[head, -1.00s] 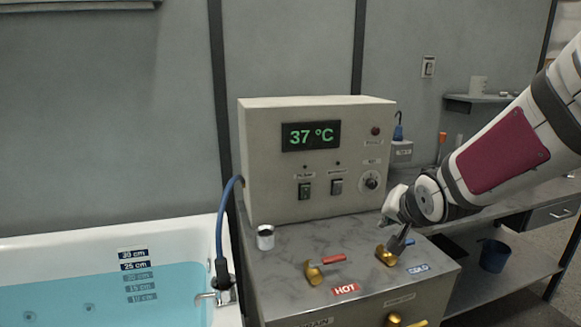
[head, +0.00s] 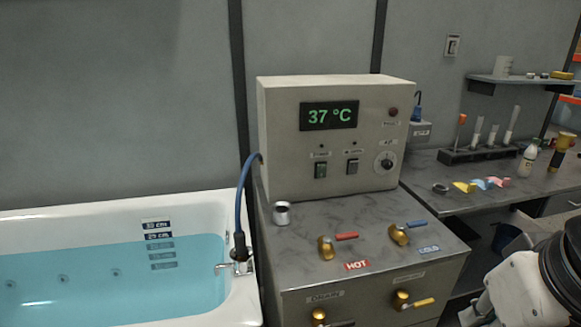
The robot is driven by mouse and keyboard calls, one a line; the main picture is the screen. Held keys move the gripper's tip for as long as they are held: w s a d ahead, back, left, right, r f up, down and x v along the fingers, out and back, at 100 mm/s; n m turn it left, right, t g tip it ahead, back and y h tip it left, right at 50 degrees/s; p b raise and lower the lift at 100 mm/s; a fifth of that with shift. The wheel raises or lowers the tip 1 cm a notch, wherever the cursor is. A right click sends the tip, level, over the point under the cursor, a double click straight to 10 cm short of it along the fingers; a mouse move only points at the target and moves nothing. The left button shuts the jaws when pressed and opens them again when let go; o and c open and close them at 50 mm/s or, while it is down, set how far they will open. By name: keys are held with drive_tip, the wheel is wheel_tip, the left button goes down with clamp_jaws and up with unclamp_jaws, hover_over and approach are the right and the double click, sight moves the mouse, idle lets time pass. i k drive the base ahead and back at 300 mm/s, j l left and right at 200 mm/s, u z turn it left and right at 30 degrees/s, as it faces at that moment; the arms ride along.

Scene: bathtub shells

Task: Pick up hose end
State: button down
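A blue hose (head: 243,195) runs from the left side of the control box down to the tub's rim. Its dark lower end (head: 239,243) stands upright at the metal fitting (head: 238,267) on the tub's right corner. My gripper (head: 478,314) is at the bottom right, partly cut off by the frame edge. It is well to the right of the hose end and apart from it. Its fingertips are not shown, so I cannot see whether it is open.
The control box (head: 280,130) reads 37 °C on a grey counter (head: 350,215). A small metal cup (head: 282,213) and the red hot lever (head: 346,236) and blue cold lever (head: 416,224) stand there. The bathtub (head: 100,205) holds blue water. A side bench (head: 450,200) carries bottles and tubes.

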sight(238, 236)
drive_tip(key=i+j, duration=0.15)
drive_tip(key=j, duration=0.25)
drive_tip(key=i+j+u, duration=0.1)
drive_tip(key=j, duration=0.3)
drive_tip(key=i+j, duration=0.4)
drive_tip(key=j, duration=0.35)
drive_tip(key=u, duration=0.05)
